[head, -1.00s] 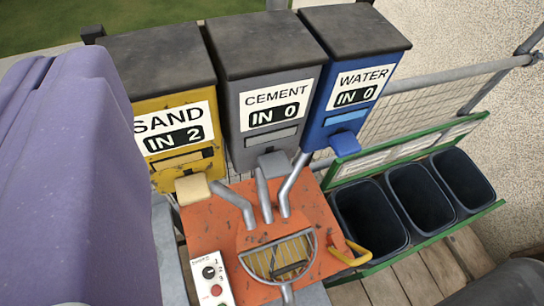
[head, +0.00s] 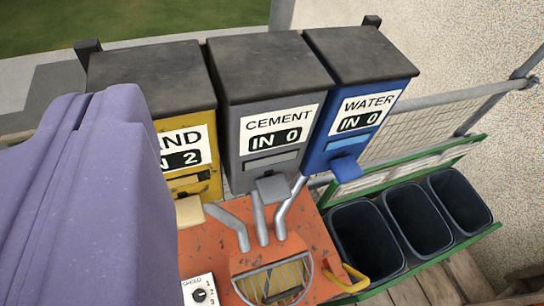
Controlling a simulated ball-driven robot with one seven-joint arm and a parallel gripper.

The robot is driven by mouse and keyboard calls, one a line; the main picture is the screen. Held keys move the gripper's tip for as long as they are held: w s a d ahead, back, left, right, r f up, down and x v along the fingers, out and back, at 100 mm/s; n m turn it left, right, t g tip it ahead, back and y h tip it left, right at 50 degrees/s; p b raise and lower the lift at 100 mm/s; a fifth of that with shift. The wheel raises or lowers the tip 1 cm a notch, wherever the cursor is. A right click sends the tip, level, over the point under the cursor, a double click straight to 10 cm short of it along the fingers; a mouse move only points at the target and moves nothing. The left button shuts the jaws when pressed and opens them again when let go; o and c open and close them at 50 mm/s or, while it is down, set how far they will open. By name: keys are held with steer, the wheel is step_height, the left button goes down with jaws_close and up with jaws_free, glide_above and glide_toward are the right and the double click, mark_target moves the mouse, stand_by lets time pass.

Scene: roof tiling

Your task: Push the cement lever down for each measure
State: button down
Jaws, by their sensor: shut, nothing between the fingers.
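The grey cement hopper (head: 268,100) stands in the middle, its label reading CEMENT IN 0. Its grey lever (head: 273,188) sticks out at the bottom front, above the metal chutes. The yellow sand hopper (head: 186,170) is on the left and its counter shows 2; part of its label is hidden. Its cream lever (head: 190,211) is partly hidden. The blue water hopper (head: 357,100) on the right reads IN 0, with a blue lever (head: 346,168). My gripper's fingers do not show, and nothing is seen touching the cement lever.
The orange mixer (head: 315,255) with a barred opening (head: 272,283) and a yellow handle (head: 350,281) is below the chutes. A speed dial panel (head: 198,291) is at its left. Dark bins (head: 362,240) in a green frame stand right, before a mesh railing (head: 430,120).

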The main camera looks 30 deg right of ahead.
steer(key=w+d+f+g+h+p, duration=0.2)
steer(key=w+d+f+g+p, duration=0.2)
steer(key=w+d+f+p, duration=0.9)
steer(key=s+d+f+g+y+p, duration=0.1)
steer(key=s+f+p, duration=0.6)
steer(key=p, duration=0.9)
steer(key=s+g+y, duration=0.1)
steer(key=s, duration=0.1)
steer(key=shift+s+f+y, duration=0.2)
steer(key=shift+s+y, duration=0.2)
